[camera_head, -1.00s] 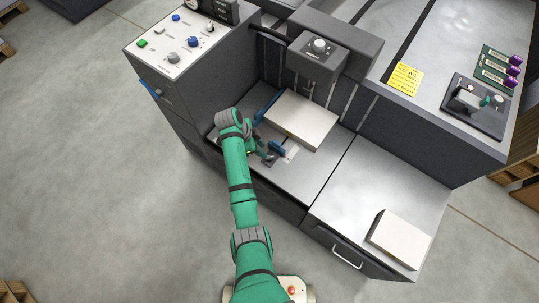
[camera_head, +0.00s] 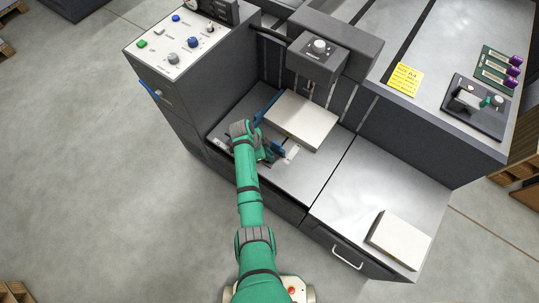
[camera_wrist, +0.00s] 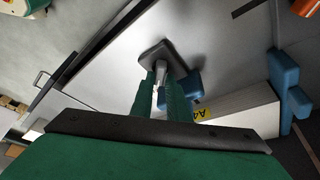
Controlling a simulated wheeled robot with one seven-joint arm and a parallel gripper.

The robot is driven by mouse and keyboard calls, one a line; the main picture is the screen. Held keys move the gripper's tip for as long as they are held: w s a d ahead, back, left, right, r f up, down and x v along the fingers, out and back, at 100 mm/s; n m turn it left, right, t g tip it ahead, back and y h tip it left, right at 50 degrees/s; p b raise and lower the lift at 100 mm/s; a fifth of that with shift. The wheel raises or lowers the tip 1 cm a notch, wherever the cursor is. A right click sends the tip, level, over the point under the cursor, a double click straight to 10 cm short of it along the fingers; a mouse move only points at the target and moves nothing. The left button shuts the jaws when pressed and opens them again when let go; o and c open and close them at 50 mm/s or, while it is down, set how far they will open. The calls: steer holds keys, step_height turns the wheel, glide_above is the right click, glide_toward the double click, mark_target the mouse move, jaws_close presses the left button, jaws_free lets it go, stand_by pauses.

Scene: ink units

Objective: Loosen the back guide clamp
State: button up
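My gripper (camera_wrist: 165,82) has two green fingers pointing down at a dark rounded clamp piece with a short metal post (camera_wrist: 158,53). The fingers stand slightly apart around or just above the post; I cannot tell whether they press on it. A small blue guide (camera_wrist: 194,91) sits right beside the fingers, partly hidden by them. In the head view my gripper (camera_head: 265,153) is at this small blue guide (camera_head: 276,148), in front of the paper stack (camera_head: 302,119). A longer blue guide (camera_head: 266,106) stands along the stack's left side. I cannot tell which guide the task calls back.
The paper stack also shows in the wrist view (camera_wrist: 238,108) with a yellow A4 label. The grey machine head (camera_head: 318,60) rises behind the stack. A control panel (camera_head: 180,42) is at left. Another paper stack (camera_head: 401,238) lies on the right-hand surface, which is otherwise clear.

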steer(key=shift+d, duration=0.15)
jaws_close()
steer(key=shift+s+a+n, duration=0.1)
steer(key=shift+a+n, duration=0.1)
steer(key=shift+n, duration=0.1)
steer(key=n, duration=0.1)
steer(key=n+t, duration=0.1)
steer(key=n, duration=0.1)
steer(key=shift+s+n+t+y, duration=0.1)
steer(key=shift+n+t+y, duration=0.2)
steer(key=n+y, duration=0.1)
steer(key=n, duration=0.2)
steer(key=n+t, duration=0.1)
steer(key=n, duration=0.2)
steer(key=shift+d+t+y, duration=0.1)
steer(key=shift+t+y, duration=0.2)
steer(key=shift+y, duration=0.1)
steer(key=n+y, duration=0.1)
steer(key=n, duration=0.3)
steer(key=shift+n+t, duration=0.3)
steer(key=shift+n+y, duration=0.8)
steer(key=shift+n, duration=0.7)
